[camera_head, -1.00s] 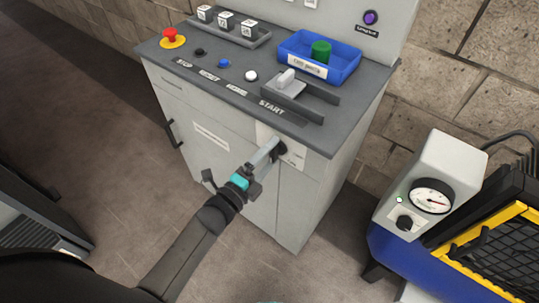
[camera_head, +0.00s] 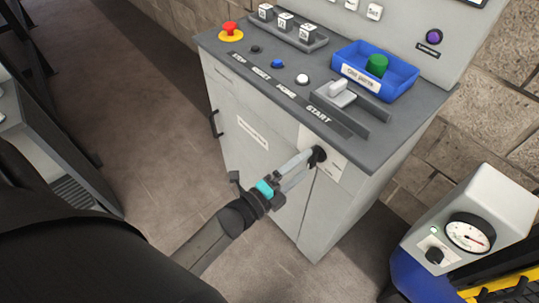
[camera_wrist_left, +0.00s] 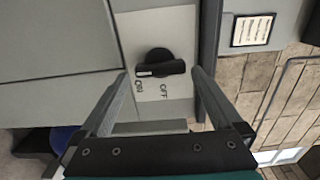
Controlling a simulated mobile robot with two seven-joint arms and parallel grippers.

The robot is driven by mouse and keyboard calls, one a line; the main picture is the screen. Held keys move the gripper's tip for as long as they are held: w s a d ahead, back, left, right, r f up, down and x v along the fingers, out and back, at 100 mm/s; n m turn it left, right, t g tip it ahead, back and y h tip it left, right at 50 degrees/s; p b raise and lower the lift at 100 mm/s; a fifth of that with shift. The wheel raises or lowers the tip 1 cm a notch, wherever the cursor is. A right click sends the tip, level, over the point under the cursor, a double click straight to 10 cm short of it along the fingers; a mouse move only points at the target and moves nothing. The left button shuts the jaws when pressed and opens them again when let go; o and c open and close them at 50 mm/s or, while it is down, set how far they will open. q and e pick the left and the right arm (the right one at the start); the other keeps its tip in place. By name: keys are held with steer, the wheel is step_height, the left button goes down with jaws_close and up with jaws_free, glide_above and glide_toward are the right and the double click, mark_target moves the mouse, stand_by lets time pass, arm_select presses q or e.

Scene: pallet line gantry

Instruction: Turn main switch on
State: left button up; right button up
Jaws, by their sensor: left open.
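The main switch is a black rotary knob (camera_head: 318,154) on a white plate (camera_head: 327,166) on the cabinet's front, just under the worktop edge. In the left wrist view the knob (camera_wrist_left: 160,65) has a white mark at its left end, near the word ON. OFF is printed to the right of ON. My left gripper (camera_head: 304,161) is at the knob with its fingers apart. In the left wrist view the open fingertips (camera_wrist_left: 158,74) lie on either side of the knob, with gaps on both sides, not gripping it. My right gripper is in neither view.
The worktop (camera_head: 232,52) overhangs the switch and carries a red emergency button (camera_head: 230,29), a lever (camera_head: 341,91) and a blue tray (camera_head: 396,86). A gauge box (camera_head: 490,210) stands at the right. Floor left of the cabinet is clear.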

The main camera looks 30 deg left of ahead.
arm_select(q)
steer(key=v, duration=1.2)
steer(key=shift+s, duration=0.2)
steer(key=shift+f, duration=0.1)
